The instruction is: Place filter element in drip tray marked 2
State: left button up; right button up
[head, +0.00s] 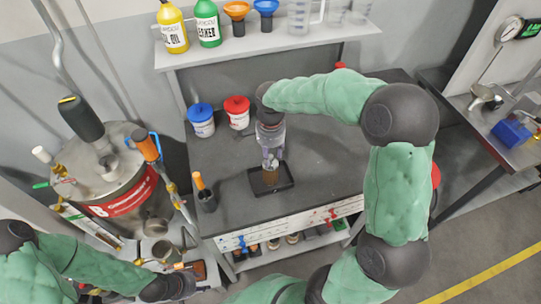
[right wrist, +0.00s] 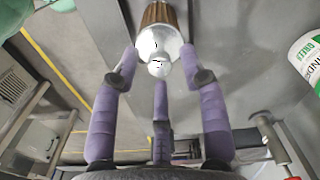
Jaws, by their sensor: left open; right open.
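The filter element (head: 270,177), brown and pleated, stands upright in a black drip tray (head: 286,182) on the grey bench. In the right wrist view the filter element (right wrist: 158,14) shows brown pleats and a shiny silver-white end with a knob. My right gripper (head: 269,160) is directly above it, and its purple fingers (right wrist: 160,66) are open around the knob end; whether they touch it I cannot tell. No number on the tray is readable. My left gripper (head: 190,284) is low at the left, away from the tray; its fingertips are hard to make out.
A shelf (head: 262,43) with bottles and funnels is above. A steel drum (head: 112,180) stands left. Bench right of the tray is clear.

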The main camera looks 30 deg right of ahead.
pick_arm(q)
jog(key=shift+r+p, duration=0.85)
jog(key=shift+r, duration=0.1)
pick_arm(e)
notch_tip(320, 180, up, 10)
